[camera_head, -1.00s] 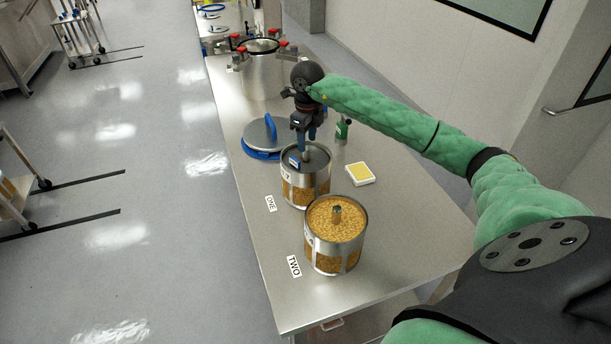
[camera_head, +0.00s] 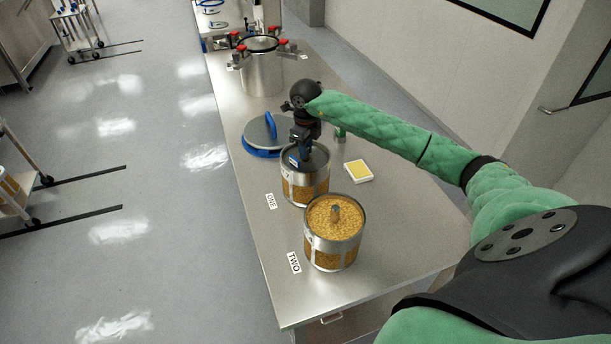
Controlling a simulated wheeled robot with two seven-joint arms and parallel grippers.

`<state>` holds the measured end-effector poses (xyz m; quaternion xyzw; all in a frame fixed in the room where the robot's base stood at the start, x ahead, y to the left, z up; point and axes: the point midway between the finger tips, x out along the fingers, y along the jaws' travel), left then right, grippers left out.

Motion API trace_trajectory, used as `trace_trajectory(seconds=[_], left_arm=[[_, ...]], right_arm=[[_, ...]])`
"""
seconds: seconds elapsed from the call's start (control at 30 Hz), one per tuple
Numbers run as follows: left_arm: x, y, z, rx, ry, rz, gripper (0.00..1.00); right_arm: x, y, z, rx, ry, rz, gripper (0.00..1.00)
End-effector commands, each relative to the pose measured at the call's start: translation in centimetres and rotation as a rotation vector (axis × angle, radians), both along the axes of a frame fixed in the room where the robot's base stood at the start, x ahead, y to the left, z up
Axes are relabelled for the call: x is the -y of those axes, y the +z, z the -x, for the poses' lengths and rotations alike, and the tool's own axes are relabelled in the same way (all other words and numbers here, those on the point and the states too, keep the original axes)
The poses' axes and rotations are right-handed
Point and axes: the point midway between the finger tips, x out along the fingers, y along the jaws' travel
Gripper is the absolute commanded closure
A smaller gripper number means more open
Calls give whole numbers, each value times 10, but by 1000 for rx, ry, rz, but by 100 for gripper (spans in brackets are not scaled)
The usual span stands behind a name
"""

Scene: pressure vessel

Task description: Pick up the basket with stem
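Two round metal baskets with tan, grainy contents stand on the steel table. The nearer basket (camera_head: 335,250), by the label TWO, has a short upright stem (camera_head: 335,212) in its middle. The farther basket (camera_head: 305,190), by the label ONE, has a dark grey top. My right gripper (camera_head: 305,156) points down at the middle of that farther basket, its fingertips low over the top. The gripper hides the farther basket's stem, and I cannot tell whether the fingers touch or grip it. My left gripper is not in view.
A grey lid with a blue rim and handle (camera_head: 264,132) lies behind the farther basket. A metal vessel with red knobs (camera_head: 262,75) stands farther back. A yellow-topped white box (camera_head: 358,171) lies to the right. The table's front end is clear.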

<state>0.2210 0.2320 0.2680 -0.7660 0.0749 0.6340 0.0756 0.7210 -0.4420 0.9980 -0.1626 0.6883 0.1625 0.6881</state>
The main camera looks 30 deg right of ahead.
Motion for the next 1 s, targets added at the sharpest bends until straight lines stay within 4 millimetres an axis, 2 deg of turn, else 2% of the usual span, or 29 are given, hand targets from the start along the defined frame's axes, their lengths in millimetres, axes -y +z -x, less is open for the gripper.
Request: trace_trajectory(seconds=[0.03, 0.1, 1.0], left_arm=[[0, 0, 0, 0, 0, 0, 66], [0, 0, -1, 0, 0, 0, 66], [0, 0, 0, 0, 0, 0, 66]], right_arm=[[0, 0, 0, 0, 0, 0, 89], [0, 0, 0, 0, 0, 0, 100], [0, 1, 0, 0, -1, 0, 100]])
